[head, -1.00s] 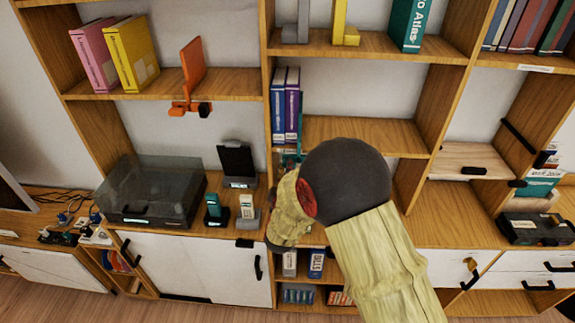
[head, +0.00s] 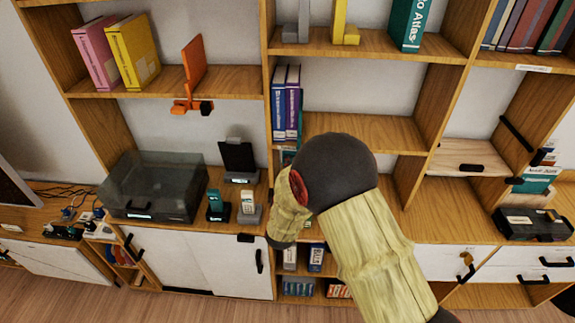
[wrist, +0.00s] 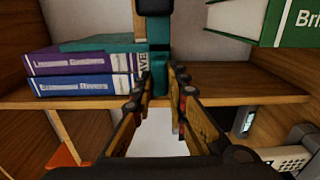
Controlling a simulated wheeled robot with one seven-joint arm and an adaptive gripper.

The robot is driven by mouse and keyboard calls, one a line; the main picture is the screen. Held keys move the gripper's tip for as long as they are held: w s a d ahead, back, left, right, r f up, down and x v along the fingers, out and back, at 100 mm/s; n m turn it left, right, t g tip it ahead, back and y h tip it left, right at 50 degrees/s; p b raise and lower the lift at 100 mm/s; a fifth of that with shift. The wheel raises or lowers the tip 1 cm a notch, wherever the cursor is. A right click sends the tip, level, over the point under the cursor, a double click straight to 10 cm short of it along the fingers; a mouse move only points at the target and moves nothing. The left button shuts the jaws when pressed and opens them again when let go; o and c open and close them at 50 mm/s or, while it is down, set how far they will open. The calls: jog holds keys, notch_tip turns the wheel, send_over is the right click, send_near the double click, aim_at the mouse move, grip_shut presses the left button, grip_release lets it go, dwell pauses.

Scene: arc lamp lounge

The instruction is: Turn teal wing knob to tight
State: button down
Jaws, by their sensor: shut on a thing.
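The teal wing knob (wrist: 159,74) is at the middle of the wrist view, in front of the shelf edge, below a black clamp body (wrist: 155,10). A teal slab (wrist: 98,44) runs left from the clamp, along the purple book. My gripper (wrist: 157,82) has its two fingers on either side of the knob and is shut on it. The knob's far side and its exact angle are hidden by the fingers. In the head view my arm covers the gripper and the knob.
In the wrist view a purple book (wrist: 85,62) and a blue book (wrist: 82,86) lie left of the knob, and a green book (wrist: 290,22) is at upper right. In the head view an orange clamp (head: 191,85) sits on the left shelf, above a grey box (head: 150,190).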

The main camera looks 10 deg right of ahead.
jog(key=shift+f, duration=0.1)
jog(key=c, duration=1.8)
grip_release()
jog(key=shift+o, duration=0.2)
jog(key=v, duration=1.2)
